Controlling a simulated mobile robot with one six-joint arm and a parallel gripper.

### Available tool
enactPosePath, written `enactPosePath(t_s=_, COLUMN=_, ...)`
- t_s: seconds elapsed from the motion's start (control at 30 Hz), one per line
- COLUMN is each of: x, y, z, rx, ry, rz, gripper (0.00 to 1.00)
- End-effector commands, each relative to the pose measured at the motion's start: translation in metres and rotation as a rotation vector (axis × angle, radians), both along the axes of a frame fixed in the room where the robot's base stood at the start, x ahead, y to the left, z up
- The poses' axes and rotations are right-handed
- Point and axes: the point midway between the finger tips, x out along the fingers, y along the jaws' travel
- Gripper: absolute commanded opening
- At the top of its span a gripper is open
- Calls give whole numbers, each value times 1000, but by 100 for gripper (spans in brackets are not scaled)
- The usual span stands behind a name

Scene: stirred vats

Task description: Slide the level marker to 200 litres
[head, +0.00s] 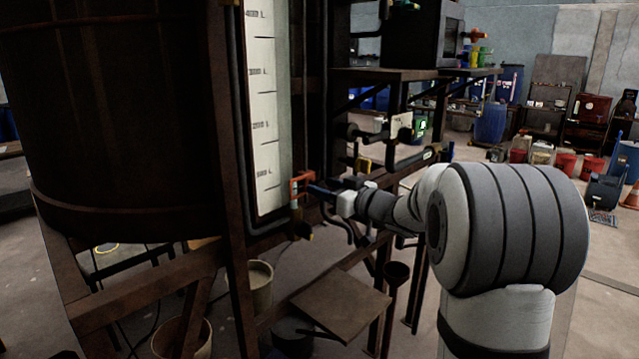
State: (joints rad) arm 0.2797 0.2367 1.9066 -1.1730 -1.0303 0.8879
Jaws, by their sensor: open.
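The level scale (263,110) is a tall pale strip beside the dark vat (110,110), with litre marks up its length. The top label looks like 400 L, and the labels below it are small and hard to read. A red-orange bracket (301,178), which looks like the level marker, sits at the strip's right edge near the lowest visible label. My gripper (319,193) is open just right of the bracket, at about its height. Its fingertips are small and dark, and I cannot tell whether they touch the bracket or stand around it.
A dark upright post and pipes stand right behind the bracket. A rusty frame (150,290) crosses below the vat, with a pale bucket (261,285) and a flat brown board (341,303) low down. A shelf with a dark box (422,38) stands behind my arm.

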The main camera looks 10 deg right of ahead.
Motion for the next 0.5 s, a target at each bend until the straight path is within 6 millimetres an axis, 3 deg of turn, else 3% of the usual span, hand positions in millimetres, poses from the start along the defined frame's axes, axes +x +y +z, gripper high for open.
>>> enactPosePath(t_s=0.2, x=18, y=13, z=1, rx=-1, ry=-1, rz=0, gripper=47)
enactPosePath(t_s=0.5, x=20, y=14, z=0, rx=-1, ry=-1, rz=-2, gripper=47)
